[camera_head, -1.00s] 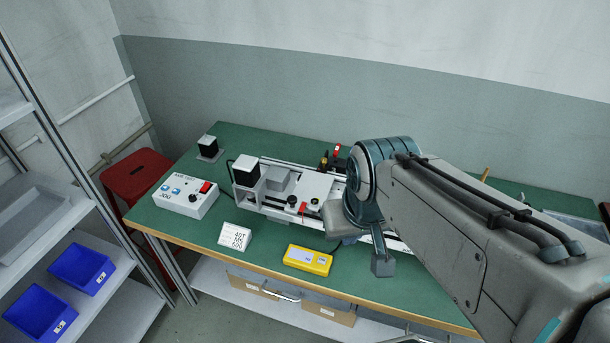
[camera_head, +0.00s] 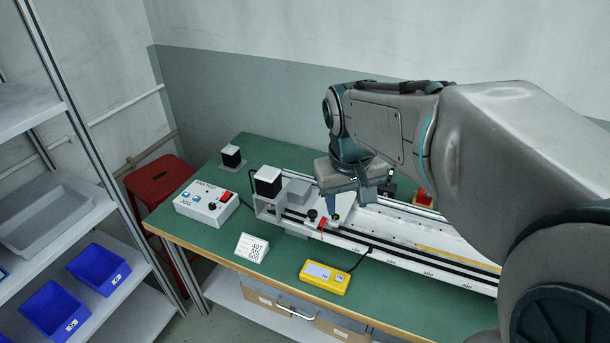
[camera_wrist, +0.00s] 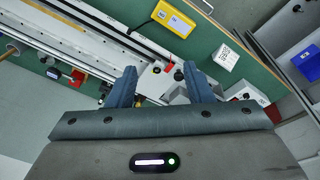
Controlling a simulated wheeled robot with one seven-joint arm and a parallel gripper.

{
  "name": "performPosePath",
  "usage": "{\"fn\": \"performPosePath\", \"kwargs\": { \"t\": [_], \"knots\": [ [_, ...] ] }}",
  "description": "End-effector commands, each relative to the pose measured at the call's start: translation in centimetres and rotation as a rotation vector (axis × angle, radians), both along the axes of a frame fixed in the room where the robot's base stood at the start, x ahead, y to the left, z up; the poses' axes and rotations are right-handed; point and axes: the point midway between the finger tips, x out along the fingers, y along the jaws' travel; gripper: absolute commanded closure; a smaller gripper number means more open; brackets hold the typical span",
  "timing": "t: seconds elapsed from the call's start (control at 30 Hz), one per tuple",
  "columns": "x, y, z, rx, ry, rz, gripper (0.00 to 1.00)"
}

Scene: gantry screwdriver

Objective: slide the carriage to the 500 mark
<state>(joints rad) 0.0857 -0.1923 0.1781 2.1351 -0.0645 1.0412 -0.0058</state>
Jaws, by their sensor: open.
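The white carriage (camera_head: 311,224) sits near the left, motor end of the long rail (camera_head: 420,262). It carries a black knob and a small red lever (camera_head: 321,224). My gripper (camera_head: 334,215) points down at the carriage, with its blue fingers beside the knobs. In the wrist view the open fingers (camera_wrist: 160,82) stand on either side of the carriage (camera_wrist: 151,84), its red lever (camera_wrist: 168,68) and knobs; nothing is clamped, and contact is unclear. Small marks run along the rail's front edge to the right; the 500 mark is too small to read surely.
The black motor (camera_head: 268,181) closes the left end. The rail right of the carriage looks clear.

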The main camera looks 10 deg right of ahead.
Motion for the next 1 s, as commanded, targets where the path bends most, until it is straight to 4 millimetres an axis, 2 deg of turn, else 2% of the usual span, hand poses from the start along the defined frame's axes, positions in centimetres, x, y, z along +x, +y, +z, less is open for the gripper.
{"fn": "performPosePath", "kwargs": {
  "t": [0.03, 0.3, 0.5, 0.63, 0.83, 1.0],
  "knots": [
    [1.9, 0.4, -0.6, -0.003, 0.022, 0.014, 0.53],
    [10.3, 2.7, -2.6, 0.009, 0.11, 0.091, 0.53],
    [14.8, 3.7, -4.4, 0.044, 0.152, 0.124, 0.53],
    [16.2, 3.9, -4.9, 0.061, 0.165, 0.133, 0.53],
    [16.6, 4.0, -6.0, 0.065, 0.171, 0.135, 0.53],
    [16.5, 4.0, -8.9, 0.064, 0.173, 0.137, 0.53]
  ]
}}
